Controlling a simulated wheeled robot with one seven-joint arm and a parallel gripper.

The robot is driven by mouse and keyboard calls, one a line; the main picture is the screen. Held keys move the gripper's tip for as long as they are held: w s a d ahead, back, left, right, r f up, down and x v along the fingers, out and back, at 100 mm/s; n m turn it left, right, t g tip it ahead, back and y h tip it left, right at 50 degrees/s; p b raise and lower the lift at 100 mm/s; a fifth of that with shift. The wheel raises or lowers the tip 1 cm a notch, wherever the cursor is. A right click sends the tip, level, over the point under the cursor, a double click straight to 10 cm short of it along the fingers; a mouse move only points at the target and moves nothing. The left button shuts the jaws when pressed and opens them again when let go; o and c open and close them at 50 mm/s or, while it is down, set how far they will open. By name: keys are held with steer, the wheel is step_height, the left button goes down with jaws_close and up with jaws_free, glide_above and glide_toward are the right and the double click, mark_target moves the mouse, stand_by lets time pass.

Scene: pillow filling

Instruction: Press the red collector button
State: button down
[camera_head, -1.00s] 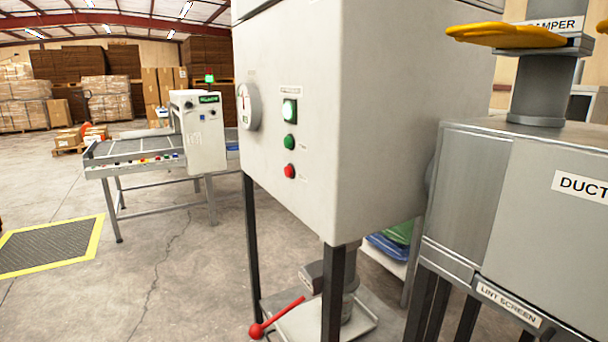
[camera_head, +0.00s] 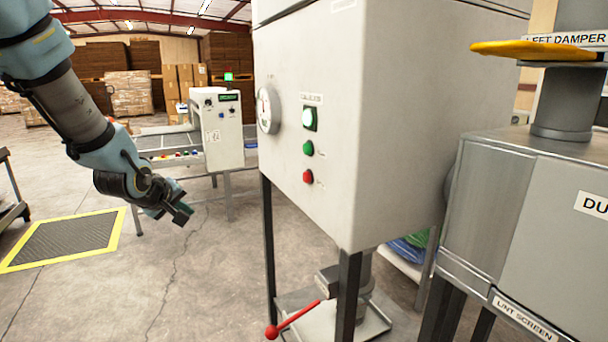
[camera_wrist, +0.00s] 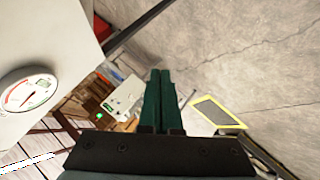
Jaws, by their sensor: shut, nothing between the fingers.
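The red button (camera_head: 308,177) sits lowest in a vertical row on the front panel of the grey collector cabinet (camera_head: 400,110). In the wrist view my gripper's fingers (camera_wrist: 159,85) are together. That view shows the cabinet's round gauge (camera_wrist: 28,92) at left; the red button is not visible there.
A red-knobbed lever (camera_head: 290,318) sticks out below the cabinet. A duct box (camera_head: 520,210) with a yellow handle (camera_head: 540,48) above stands at right. A conveyor table with a white control box (camera_head: 216,130) is behind. Open floor with a yellow-edged mat (camera_head: 65,240) lies left.

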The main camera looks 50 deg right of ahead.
mark_target(307, 177)
steer(key=s+d+r+g+h, duration=0.1)
steer(key=s+d, duration=0.3)
steer(key=d, duration=0.4)
steer(key=s+d+r+g+h, duration=0.1)
steer(key=s+d+r+h, duration=0.1)
steer(key=d, duration=0.6)
steer(key=shift+s+d+r+h+p, duration=0.15)
steer(key=shift+s+r+h+p, duration=0.25)
steer(key=shift+s+h, duration=0.6)
steer(key=s+d+b, duration=0.2)
steer(key=s+d, duration=0.1)
steer(key=d, duration=0.5)
steer(key=shift+s+d+f, duration=0.1)
steer(key=shift+s, duration=0.05)
steer(key=shift+s+d, duration=0.1)
steer(key=shift+d, duration=0.25)
steer(key=shift+s+d+b, duration=0.2)
steer(key=shift+d+b, duration=0.2)
steer(key=shift+d, duration=0.1)
stand_by(1.0)
steer(key=shift+a, duration=0.15)
steer(key=shift+w+a, duration=0.3)
steer(key=shift+a, duration=0.45)
